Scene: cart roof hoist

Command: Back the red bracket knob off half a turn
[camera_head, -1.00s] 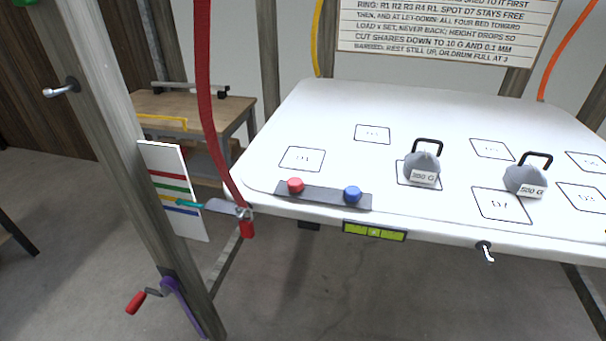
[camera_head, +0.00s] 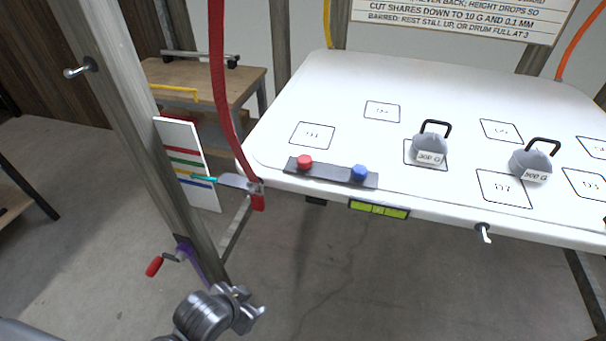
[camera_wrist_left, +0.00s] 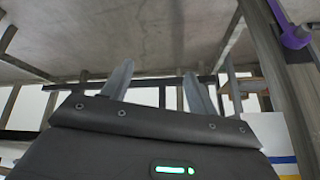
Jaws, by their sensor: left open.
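A red knob (camera_head: 304,162) sits at the left end of a dark bracket strip (camera_head: 330,173) near the front-left edge of the white board. A blue knob (camera_head: 359,173) sits toward the strip's right end. My left gripper (camera_head: 250,302) is low at the bottom of the head view, well below the board and left of the strip, touching neither knob. In the left wrist view its two fingers (camera_wrist_left: 158,85) stand apart with nothing between them. Neither knob can be made out in that view. My right gripper is out of view.
A wooden post (camera_head: 150,140) stands left of the board, with a red-handled crank (camera_head: 154,266) low on it. A red strap (camera_head: 219,80) runs down to the board's left corner. Two grey weights (camera_head: 430,148) (camera_head: 531,165) stand on the board. Open floor lies below.

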